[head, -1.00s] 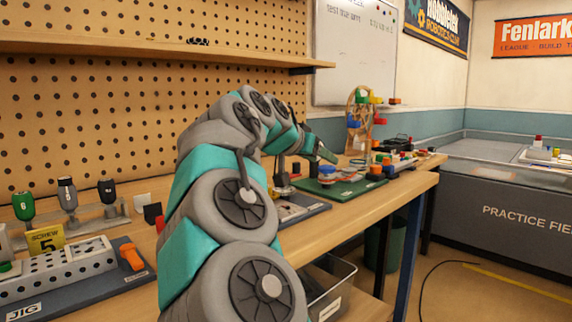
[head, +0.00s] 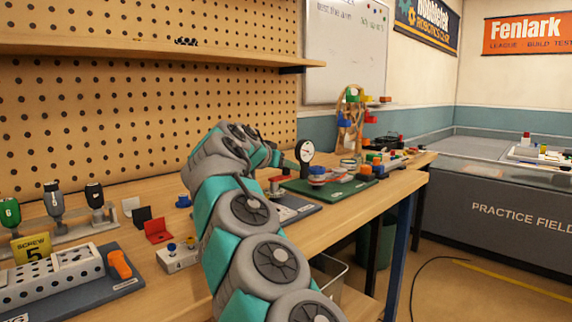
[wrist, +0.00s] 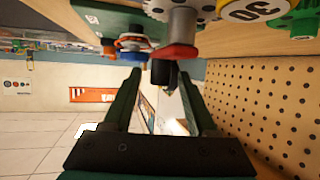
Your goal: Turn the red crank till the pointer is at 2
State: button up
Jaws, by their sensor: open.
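The red crank (wrist: 180,52) shows in the wrist view as a red arm on a grey shaft, with a black handle (wrist: 164,73) on it. My gripper (wrist: 162,85) is open, its two dark fingers on either side of the handle in the picture. I cannot tell whether they touch it. In the head view a red part (head: 277,178), probably the crank, is by the end of my arm. A round white dial (head: 305,150) with a black rim stands on a post behind it. Its pointer reading is too small to make out.
A green board (head: 330,188) with coloured parts lies right of the dial. In the wrist view a toothed grey wheel (wrist: 168,8) and a marked yellow-and-white disc (wrist: 255,9) are close to the crank. A jig (head: 70,275) and screwdrivers stand at the left.

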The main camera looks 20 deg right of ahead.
jog(key=shift+w+d+f, duration=0.15)
jog(key=shift+w+d, duration=0.05)
jog(key=shift+d, duration=0.15)
grip_shut()
dwell(0.3)
